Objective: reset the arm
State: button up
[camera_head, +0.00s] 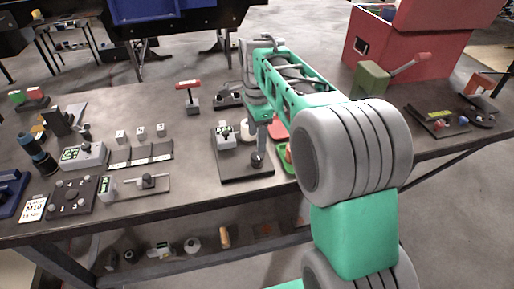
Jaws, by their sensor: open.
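My teal and grey arm reaches from the lower right over the table. My gripper (259,122) is at the far end of the arm, pointing down above a dark base plate (238,176). A small device with a pale screen (226,137) and a dark round knob (257,160) are on this plate. The fingers are small and partly hidden, and I see nothing held between them. I cannot tell whether the fingertips touch the post of the knob.
The grey table (205,200) holds a dial panel (70,195), a grey meter box (83,156), a red-topped stand (190,97) and a green lever block (371,80). Green and red trays (283,157) lie close beside my arm. A red box (418,40) stands behind.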

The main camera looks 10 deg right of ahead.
jog(key=shift+r, duration=0.55)
jog(key=shift+s, duration=0.1)
jog(key=s+f+n+t, duration=0.1)
jog(key=s+n, duration=0.7)
jog(key=s, duration=0.1)
jog(key=s+f+n+t, duration=0.2)
jog(key=s+n, duration=0.7)
jog(key=shift+s+f+t, duration=0.3)
jog(key=shift+s, duration=0.1)
